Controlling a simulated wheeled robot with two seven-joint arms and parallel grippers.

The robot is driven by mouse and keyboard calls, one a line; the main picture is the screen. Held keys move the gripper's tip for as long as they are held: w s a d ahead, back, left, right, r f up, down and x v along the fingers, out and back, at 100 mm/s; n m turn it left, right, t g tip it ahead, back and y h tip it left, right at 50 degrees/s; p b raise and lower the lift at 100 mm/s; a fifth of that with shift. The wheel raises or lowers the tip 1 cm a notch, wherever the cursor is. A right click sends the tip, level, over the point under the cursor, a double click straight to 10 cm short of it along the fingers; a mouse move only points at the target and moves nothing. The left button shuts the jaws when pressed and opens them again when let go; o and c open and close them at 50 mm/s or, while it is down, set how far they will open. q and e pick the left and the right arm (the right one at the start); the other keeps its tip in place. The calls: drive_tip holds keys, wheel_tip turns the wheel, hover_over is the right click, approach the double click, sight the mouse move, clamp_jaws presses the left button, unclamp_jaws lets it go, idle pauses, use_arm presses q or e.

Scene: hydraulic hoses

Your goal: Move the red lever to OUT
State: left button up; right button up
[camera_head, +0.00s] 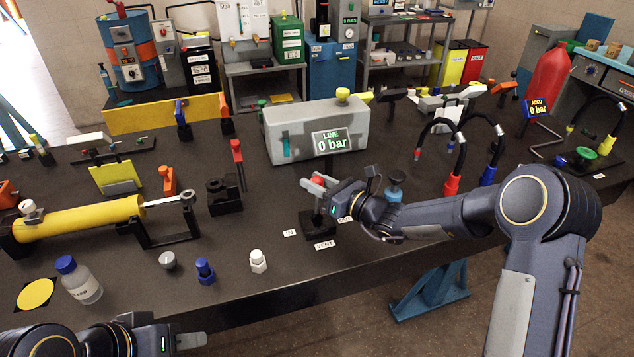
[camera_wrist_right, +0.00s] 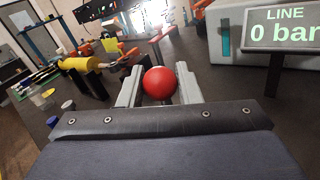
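The red lever's round knob (camera_head: 318,181) sits above a black valve base (camera_head: 317,224) near the bench's front edge. My right gripper (camera_head: 317,184) is around the knob. In the right wrist view the red ball (camera_wrist_right: 160,83) lies between the two grey fingers, which appear to touch it on both sides. An IN label (camera_head: 290,233) lies left of the base and a VENT label (camera_head: 325,245) in front.
A grey box with a display (camera_head: 332,141) reading LINE 0 bar stands behind the lever. Red and blue hoses (camera_head: 452,185) stand to the right. A yellow cylinder (camera_head: 80,218), a bottle (camera_head: 78,280) and small fittings (camera_head: 205,270) occupy the left front.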

clamp_jaws()
drive_tip(key=shift+w+d+f, duration=0.1)
drive_tip(key=shift+d+f, duration=0.05)
drive_tip(key=d+m+t+b, duration=0.1)
drive_tip(key=w+d+m+t+y+b, duration=0.1)
drive_tip(key=d+m+b, duration=0.1)
drive_tip(key=d+f+m+b, duration=0.1)
drive_tip(key=m, duration=0.1)
drive_tip(key=shift+w+d+t+y+b, duration=0.25)
drive_tip(key=shift+d+t+y+b, duration=0.05)
drive_tip(key=shift+d+t+b, duration=0.1)
drive_tip(key=shift+o, duration=2.4)
unclamp_jaws()
drive_tip(key=shift+m, duration=0.3)
